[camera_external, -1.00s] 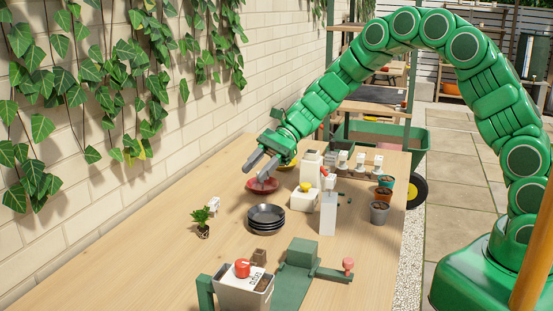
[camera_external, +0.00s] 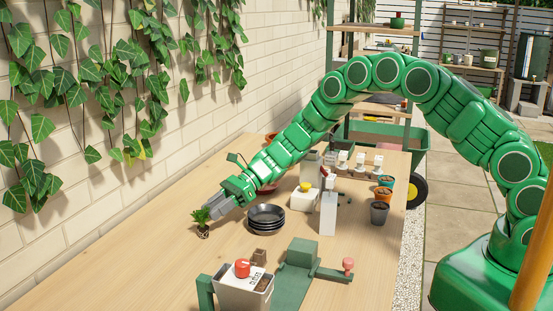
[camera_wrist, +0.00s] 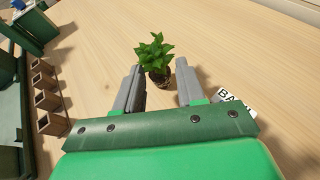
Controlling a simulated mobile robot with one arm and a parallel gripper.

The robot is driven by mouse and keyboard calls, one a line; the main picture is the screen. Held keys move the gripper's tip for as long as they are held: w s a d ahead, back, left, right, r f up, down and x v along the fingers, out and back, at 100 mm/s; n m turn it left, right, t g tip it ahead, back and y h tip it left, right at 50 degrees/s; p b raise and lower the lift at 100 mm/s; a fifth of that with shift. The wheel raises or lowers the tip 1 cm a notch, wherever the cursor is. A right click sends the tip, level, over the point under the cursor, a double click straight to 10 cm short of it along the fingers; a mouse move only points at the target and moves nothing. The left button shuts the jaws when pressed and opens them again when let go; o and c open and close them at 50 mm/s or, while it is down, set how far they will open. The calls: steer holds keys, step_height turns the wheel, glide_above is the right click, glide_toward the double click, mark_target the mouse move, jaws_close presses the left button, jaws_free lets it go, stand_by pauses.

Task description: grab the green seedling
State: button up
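The green seedling (camera_external: 202,219) stands upright on the wooden table, its leaves above a small dark root plug. It also shows in the wrist view (camera_wrist: 154,52), just beyond and between my fingertips. My gripper (camera_external: 216,207) reaches low over the table from the back right, its fingers beside the seedling in the outside view. In the wrist view my gripper (camera_wrist: 158,85) has its two grey fingers apart, with bare table between them. I cannot tell whether either finger touches the leaves.
A stack of dark saucers (camera_external: 266,217) stands right of the seedling. A white label (camera_wrist: 236,102) lies close to my right finger. Small brown pots (camera_wrist: 44,98) line the left of the wrist view. The table left of the seedling is clear.

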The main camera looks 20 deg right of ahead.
mark_target(203, 225)
steer(key=shift+s+x, duration=0.15)
steer(key=shift+x, duration=1.55)
steer(key=shift+s+x, duration=0.15)
steer(key=shift+x, duration=1.55)
steer(key=shift+d, duration=0.1)
jaws_close()
